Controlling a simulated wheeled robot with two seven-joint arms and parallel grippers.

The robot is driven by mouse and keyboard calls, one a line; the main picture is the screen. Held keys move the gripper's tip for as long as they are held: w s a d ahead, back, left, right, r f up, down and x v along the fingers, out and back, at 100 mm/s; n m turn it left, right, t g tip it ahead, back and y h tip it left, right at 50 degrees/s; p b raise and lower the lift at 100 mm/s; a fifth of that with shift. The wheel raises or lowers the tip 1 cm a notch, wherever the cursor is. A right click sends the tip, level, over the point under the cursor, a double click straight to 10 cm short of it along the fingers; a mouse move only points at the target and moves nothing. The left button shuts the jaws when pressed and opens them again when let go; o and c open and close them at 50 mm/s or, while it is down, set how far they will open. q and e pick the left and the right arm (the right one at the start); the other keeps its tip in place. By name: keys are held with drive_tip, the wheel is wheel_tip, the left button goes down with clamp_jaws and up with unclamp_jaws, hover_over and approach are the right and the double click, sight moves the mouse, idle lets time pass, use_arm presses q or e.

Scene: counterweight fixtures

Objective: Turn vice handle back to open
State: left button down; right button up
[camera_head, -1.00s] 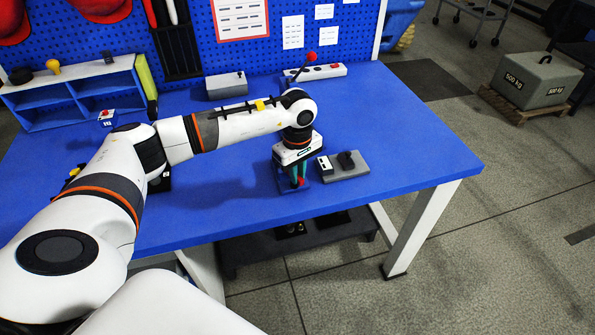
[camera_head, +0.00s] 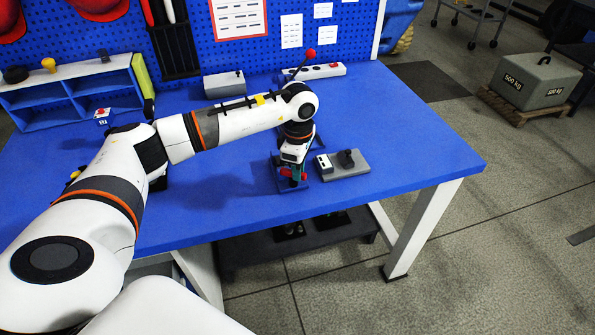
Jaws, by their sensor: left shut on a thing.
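The small blue vice (camera_head: 280,184) stands on the blue table near its front edge, mostly covered by my gripper. Its handle has red ends (camera_head: 303,176) that show on both sides of the fingers. My left gripper (camera_head: 294,178) points down over the vice from the white arm and is shut on the vice handle. The fingertips are small, and the vice jaws are hidden, so their gap cannot be told. My right gripper is not in view.
A grey box (camera_head: 224,85) and a white strip with a red-tipped lever (camera_head: 325,71) stand at the back. Blue shelves (camera_head: 77,97) stand at the left. The table's right part is clear.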

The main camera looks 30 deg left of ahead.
use_arm(q)
drive_tip(key=n, duration=0.5)
drive_tip(key=shift+w+a+r+n+b, duration=0.1)
drive_tip(key=shift+w+a+n+b, duration=0.05)
drive_tip(key=shift+w+n+b, duration=0.2)
idle(0.4)
drive_tip(key=c, duration=1.4)
unclamp_jaws()
wheel_tip(320, 180, up, 12)
drive_tip(key=b, duration=0.1)
